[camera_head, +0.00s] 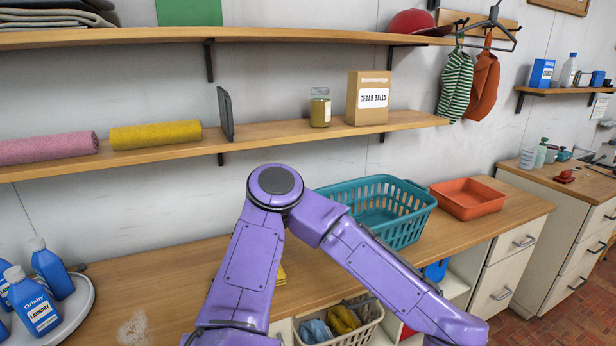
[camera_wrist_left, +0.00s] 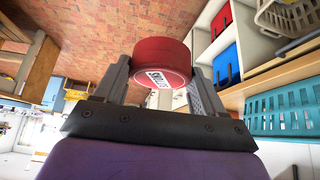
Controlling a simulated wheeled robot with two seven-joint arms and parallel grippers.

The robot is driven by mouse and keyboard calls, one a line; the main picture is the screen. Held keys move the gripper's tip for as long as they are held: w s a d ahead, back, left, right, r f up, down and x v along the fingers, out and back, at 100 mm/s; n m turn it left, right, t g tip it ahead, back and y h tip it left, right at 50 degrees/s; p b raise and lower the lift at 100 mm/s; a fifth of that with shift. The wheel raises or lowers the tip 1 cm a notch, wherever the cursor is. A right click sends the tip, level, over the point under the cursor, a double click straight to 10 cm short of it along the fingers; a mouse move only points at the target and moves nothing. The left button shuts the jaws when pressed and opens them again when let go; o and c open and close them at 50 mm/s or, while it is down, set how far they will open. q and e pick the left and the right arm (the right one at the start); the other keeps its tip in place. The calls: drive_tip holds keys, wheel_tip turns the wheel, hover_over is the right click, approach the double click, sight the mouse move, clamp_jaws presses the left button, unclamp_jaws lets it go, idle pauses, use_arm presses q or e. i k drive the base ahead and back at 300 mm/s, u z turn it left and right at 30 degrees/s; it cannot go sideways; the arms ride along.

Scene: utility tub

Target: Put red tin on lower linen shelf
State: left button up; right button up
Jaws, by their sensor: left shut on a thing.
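A round red tin (camera_wrist_left: 163,52) with a white label sits between the fingers of my left gripper (camera_wrist_left: 160,76) in the left wrist view. The gripper is shut on it, and the tin is clear of any surface. In the head view my purple arm bends at the elbow and runs out at the bottom right, so the hand and the tin are outside that view. The lower linen shelf (camera_head: 270,132) is on the wall, above the arm's elbow. My right gripper is in neither view.
The lower shelf holds a pink roll (camera_head: 48,148), a yellow roll (camera_head: 155,135), a dark upright divider (camera_head: 225,113), a jar (camera_head: 320,108) and a cedar balls box (camera_head: 369,98). Bare shelf lies between divider and jar. A teal basket (camera_head: 405,218) and orange tray (camera_head: 468,198) stand on the counter.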

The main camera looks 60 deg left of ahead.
sight(278, 131)
drive_tip(key=u, duration=0.75)
drive_tip(key=i, duration=0.85)
drive_tip(key=u, duration=0.95)
